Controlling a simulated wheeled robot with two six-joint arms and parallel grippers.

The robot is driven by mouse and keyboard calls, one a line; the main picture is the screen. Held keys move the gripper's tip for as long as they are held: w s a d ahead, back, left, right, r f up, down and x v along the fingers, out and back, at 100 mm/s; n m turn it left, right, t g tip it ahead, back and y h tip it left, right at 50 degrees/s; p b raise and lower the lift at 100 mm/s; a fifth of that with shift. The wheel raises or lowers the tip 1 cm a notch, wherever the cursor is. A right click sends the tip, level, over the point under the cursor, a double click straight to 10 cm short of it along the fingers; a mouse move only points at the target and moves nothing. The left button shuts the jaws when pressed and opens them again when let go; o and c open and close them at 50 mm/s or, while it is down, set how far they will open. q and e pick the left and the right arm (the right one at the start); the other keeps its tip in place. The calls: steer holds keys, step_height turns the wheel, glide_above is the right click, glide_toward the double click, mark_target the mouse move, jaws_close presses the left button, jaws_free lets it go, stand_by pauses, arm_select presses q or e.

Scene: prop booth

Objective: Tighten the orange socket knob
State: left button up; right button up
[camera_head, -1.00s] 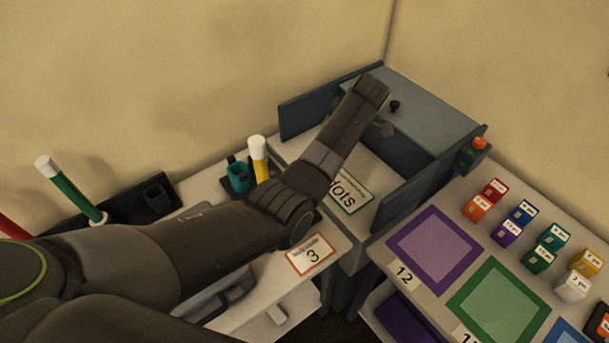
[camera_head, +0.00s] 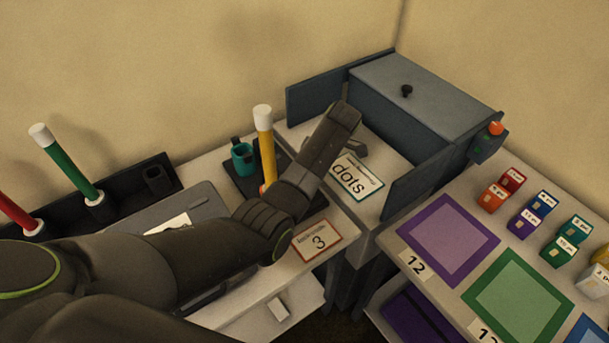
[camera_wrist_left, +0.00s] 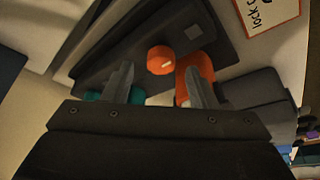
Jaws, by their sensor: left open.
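The orange socket knob (camera_wrist_left: 160,60) is a round orange disc with a pale mark, on a dark plate (camera_wrist_left: 125,35) in the left wrist view. My left gripper (camera_wrist_left: 158,74) is open, its two fingers either side of the knob in the picture; I cannot tell whether they touch it. An orange socket (camera_wrist_left: 196,72) is partly behind the right finger. In the head view the socket's orange base (camera_head: 263,189) holds a yellow pole (camera_head: 266,145) with a white top. There my forearm hides the knob and gripper. My right gripper is not in view.
A teal socket (camera_head: 243,157) stands on the plate left of the yellow pole. A green pole (camera_head: 68,166) stands in a black base. A grey box (camera_head: 430,95) stands behind.

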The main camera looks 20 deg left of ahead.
arm_select(q)
steer(key=shift+x, duration=0.85)
steer(key=shift+s+f, duration=0.1)
steer(key=shift+f, duration=0.05)
steer(key=shift+c, duration=1)
steer(key=c, duration=0.8)
steer(key=shift+o, duration=0.2)
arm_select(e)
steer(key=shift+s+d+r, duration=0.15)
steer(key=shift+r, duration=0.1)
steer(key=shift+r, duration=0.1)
